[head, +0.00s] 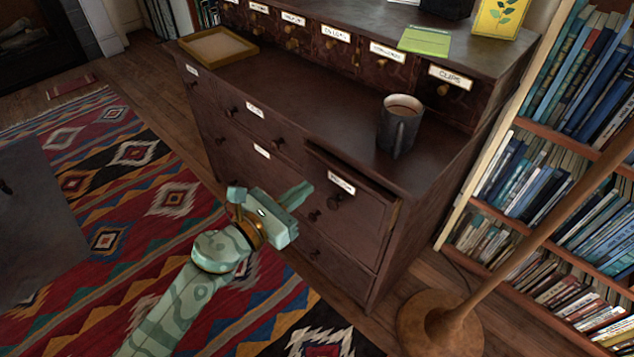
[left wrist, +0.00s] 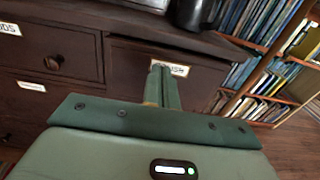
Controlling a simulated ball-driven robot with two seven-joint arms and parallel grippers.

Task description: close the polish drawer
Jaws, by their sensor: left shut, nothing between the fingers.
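The polish drawer (head: 352,222) is in the upper right of the dark wooden chest (head: 240,85). It stands out a little from the chest, with a dark gap along its top edge. Its white label is partly legible and a round knob sits below it in the head view. My left gripper (head: 300,194) is shut and empty, just left of the drawer's label and in front of its face. In the left wrist view the shut fingers (left wrist: 163,80) point at the drawer front (left wrist: 130,72) and cover part of its label. I cannot tell whether they touch it. My right gripper is not in view.
A dark mug (head: 398,128) stands on the chest top above the drawer. A shallow wooden tray (head: 218,47) and a green card (head: 425,41) lie further back. A lamp pole (head: 530,240) and bookcase (head: 500,180) stand at the right. A patterned rug (head: 130,170) covers the floor.

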